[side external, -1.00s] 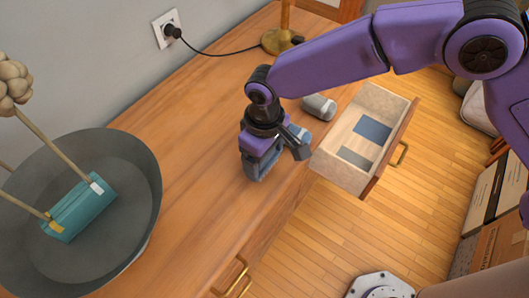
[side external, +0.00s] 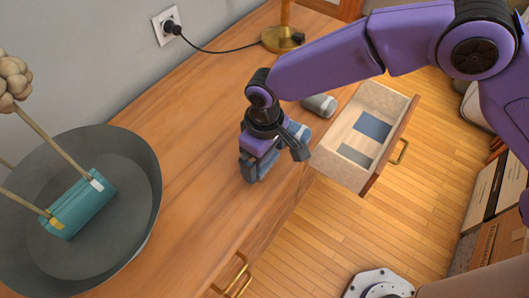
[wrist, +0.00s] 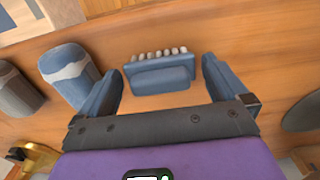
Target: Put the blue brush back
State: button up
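The blue brush (wrist: 162,78), with a row of pale bristles, lies on the wooden top in the wrist view. My gripper (wrist: 160,70) is open, with one finger at each end of the brush; narrow gaps show and I see no firm contact. In the side view my gripper (side external: 256,168) points down at the wooden top, close to its front edge. There, the brush is hard to tell from the blue-grey fingers. An open drawer (side external: 345,174) juts out to the right of my gripper, with a blue and a grey flat patch inside.
A grey-blue cylinder (side external: 320,105) lies behind my gripper. The wrist view shows a blue and white rounded object (wrist: 70,72) beside my left finger. A large dark bowl (side external: 140,225) with a teal block (side external: 78,208) stands left. A brass lamp base (side external: 282,39) stands at the back.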

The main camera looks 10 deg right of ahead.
notch_tip(320, 180, up, 17)
jog(key=shift+r, duration=0.2)
dwell(0.5)
jog(key=s+d+r+n, duration=0.1)
jog(key=s+d, duration=0.2)
jog(key=d, duration=0.8)
jog(key=s+d+r+n, duration=0.1)
jog(key=s+d+r, duration=0.15)
jog(key=d, duration=0.75)
jog(key=s+d+f, duration=0.2)
jog(key=s+d, duration=0.4)
jog(key=d, duration=0.5)
jog(key=s+d+f+n, duration=0.1)
jog(key=s+d+f, duration=0.1)
jog(key=s+d, duration=0.5)
jog(key=d, duration=0.3)
jog(key=shift+s+d+f+n, duration=0.3)
jog(key=shift+d+f, duration=0.05)
jog(key=shift+d, duration=0.05)
